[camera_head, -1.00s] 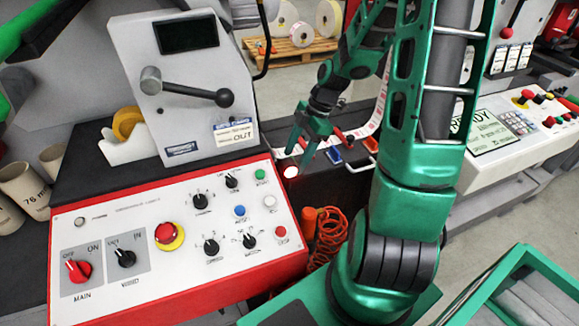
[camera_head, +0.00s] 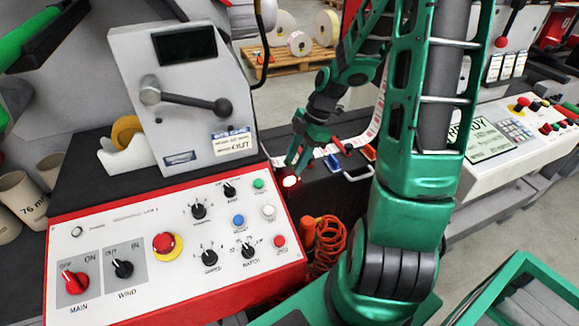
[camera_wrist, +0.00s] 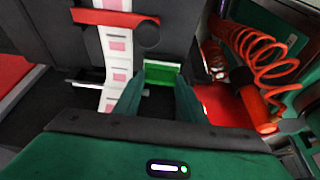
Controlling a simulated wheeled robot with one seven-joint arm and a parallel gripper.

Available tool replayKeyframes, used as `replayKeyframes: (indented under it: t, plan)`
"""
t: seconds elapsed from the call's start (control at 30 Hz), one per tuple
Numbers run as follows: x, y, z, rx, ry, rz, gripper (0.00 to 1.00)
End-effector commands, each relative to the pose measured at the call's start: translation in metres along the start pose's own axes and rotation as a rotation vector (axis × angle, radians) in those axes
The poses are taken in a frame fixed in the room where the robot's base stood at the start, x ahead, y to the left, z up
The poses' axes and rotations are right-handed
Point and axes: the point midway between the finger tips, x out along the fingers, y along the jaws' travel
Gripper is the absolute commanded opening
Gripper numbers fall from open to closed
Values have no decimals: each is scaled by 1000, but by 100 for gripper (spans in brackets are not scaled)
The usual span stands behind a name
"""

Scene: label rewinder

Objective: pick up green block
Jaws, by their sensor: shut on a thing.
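The green block (camera_wrist: 163,70) shows in the wrist view as a bright green piece between the tips of my two fingers. My gripper (camera_wrist: 160,84) is shut on it, with a finger along each side. In the head view my gripper (camera_head: 295,160) points down beside the right end of the red-edged control panel. The green block cannot be made out there against the green fingers.
An orange coiled hose (camera_head: 330,240) hangs right of the control panel (camera_head: 190,260). A label strip (camera_wrist: 115,65) runs left of the block. Small coloured clips (camera_head: 350,170) and a dark machine bed lie right of my gripper.

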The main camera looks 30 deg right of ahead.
Motion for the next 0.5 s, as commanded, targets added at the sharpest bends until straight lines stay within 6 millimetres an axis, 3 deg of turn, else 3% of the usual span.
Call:
replayKeyframes:
  t: [0.17,0.5]
  plan:
    - [-23,1,-9,-3,-3,5,21]
    - [-38,-66,25,6,-1,4,21]
